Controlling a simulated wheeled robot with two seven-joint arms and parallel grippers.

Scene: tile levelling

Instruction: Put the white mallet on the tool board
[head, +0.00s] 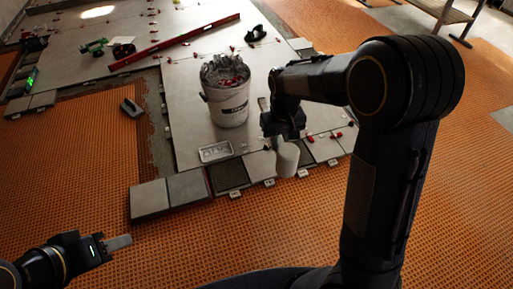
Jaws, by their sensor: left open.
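A white cylinder (287,159), which looks like the head of the white mallet, is at the front edge of the pale tiles. My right gripper (283,124) is right above it, with its fingers hidden. I cannot tell whether it holds the mallet, and no handle shows clearly. My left gripper (118,243) is open and empty at the lower left, above the orange mat and well away from the mallet. I cannot single out the tool board for sure among the flat grey and dark panels at the front.
A white bucket (227,98) with red pieces stands on the pale tiles, and a small grey tray (215,152) lies before it. A row of tile pieces (186,187) borders the tiles. A red level (174,44) lies behind. The orange mat (190,240) in front is mostly clear.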

